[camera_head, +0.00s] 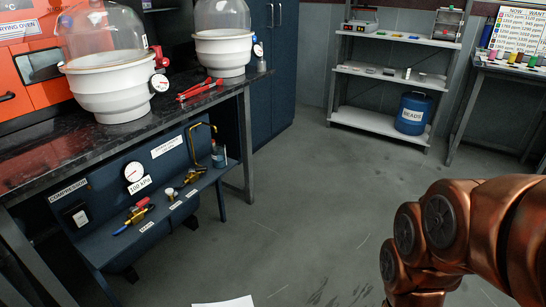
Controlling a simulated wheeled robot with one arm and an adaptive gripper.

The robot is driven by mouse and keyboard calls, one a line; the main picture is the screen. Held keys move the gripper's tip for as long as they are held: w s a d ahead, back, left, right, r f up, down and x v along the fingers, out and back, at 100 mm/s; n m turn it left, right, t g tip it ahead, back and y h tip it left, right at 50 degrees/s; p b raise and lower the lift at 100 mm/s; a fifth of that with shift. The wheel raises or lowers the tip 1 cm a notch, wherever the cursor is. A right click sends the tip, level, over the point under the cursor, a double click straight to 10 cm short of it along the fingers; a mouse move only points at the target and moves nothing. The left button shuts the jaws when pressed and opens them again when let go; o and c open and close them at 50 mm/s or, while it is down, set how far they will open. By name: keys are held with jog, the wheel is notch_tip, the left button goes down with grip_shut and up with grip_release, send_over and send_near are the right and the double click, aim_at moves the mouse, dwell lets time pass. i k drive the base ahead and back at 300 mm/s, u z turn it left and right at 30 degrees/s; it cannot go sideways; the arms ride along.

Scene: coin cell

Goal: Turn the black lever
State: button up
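I cannot clearly pick out a black lever. The low dark blue compressor panel (105,195) under the bench at left carries brass fittings. One brass valve (137,214) has a red part and a blue handle, and another brass fitting (192,177) sits further right. A round gauge (134,171) is above a "100 kPa" label. My copper-coloured arm fills the lower right, well apart from the panel. My gripper is not in view.
The dark bench (60,150) holds two white vessels with clear domes (113,85) (221,48) and a red tool (199,89). An orange oven (35,65) stands behind. Shelves (380,122) with a blue drum (411,113) stand at the back. The grey floor (300,200) between is clear.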

aim_at(202, 168)
jog(key=z, duration=0.7)
jog(key=i, duration=1.05)
jog(key=u, duration=2.8)
jog(key=i, duration=0.5)
